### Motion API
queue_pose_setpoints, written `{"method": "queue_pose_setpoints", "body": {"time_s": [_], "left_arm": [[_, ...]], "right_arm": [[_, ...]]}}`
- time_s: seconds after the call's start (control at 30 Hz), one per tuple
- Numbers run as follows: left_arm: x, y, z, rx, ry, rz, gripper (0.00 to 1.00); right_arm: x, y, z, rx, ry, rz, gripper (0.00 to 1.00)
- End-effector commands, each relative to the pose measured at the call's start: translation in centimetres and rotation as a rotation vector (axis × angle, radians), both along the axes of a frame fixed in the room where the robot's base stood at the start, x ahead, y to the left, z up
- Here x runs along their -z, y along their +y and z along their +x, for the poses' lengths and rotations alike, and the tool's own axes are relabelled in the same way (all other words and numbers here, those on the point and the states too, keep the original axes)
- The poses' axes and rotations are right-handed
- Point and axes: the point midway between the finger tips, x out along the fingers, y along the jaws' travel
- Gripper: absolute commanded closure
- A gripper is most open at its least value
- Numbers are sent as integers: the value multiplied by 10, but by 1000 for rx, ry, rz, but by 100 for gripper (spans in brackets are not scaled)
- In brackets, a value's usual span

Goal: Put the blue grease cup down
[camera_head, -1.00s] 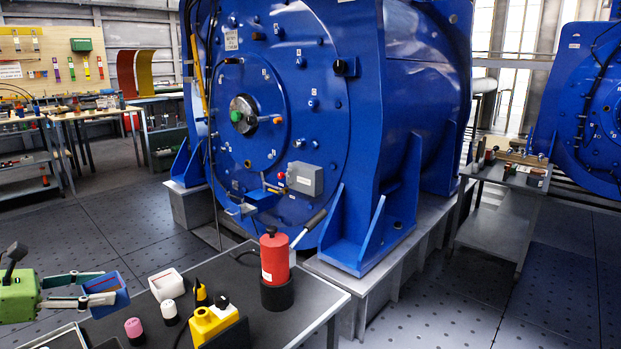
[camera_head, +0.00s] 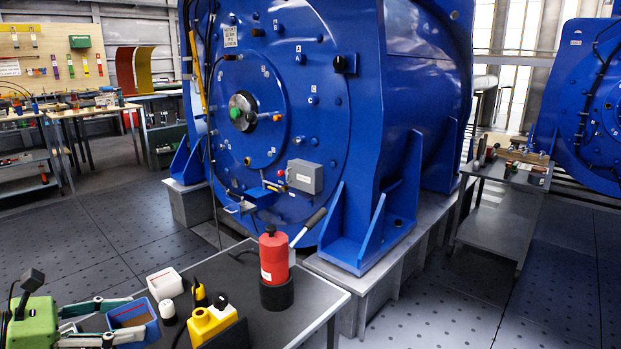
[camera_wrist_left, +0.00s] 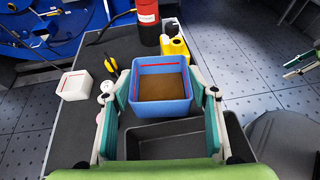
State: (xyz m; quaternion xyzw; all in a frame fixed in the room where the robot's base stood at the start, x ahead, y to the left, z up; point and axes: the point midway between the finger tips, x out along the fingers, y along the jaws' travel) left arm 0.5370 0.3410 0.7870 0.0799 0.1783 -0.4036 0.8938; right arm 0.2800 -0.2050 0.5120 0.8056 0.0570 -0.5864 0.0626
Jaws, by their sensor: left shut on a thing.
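The blue grease cup (camera_head: 146,331) is an open square cup with brown grease inside and a red line on its inner wall. My left gripper (camera_head: 131,317) is shut on it, one finger on each side. In the left wrist view the cup (camera_wrist_left: 161,108) sits upright between the fingers of the left gripper (camera_wrist_left: 160,92), in front of a dark grey tray (camera_wrist_left: 185,150). I cannot tell whether its base touches anything. Part of my right gripper (camera_wrist_left: 300,63) shows at the right edge of the left wrist view; its jaw state is unclear.
The dark table top (camera_head: 215,274) holds a white square cup (camera_head: 165,283), a white-capped bottle (camera_head: 168,312), a yellow bottle (camera_head: 208,324) and a red cylinder on a black base (camera_head: 275,262). The big blue motor (camera_head: 350,130) stands behind. Bare table lies left of the red cylinder.

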Motion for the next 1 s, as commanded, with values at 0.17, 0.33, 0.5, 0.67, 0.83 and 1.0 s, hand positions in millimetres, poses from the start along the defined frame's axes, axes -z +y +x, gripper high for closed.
{"method": "queue_pose_setpoints", "body": {"time_s": [0.17,0.33,0.5,0.67,0.83,1.0], "left_arm": [[-1,-18,-16,12,3,3,68],[-5,-50,-38,35,-3,0,68],[-8,-89,-69,63,-3,0,68],[-10,-124,-95,86,-2,-1,68],[-12,-156,-120,110,-1,-2,68],[-18,-170,-123,167,0,0,68]], "right_arm": [[0,0,0,0,0,0,60],[0,0,0,0,0,0,60],[0,0,0,0,0,0,60],[0,0,0,0,0,0,60],[0,0,0,0,0,0,60],[0,0,0,0,0,0,60]]}}
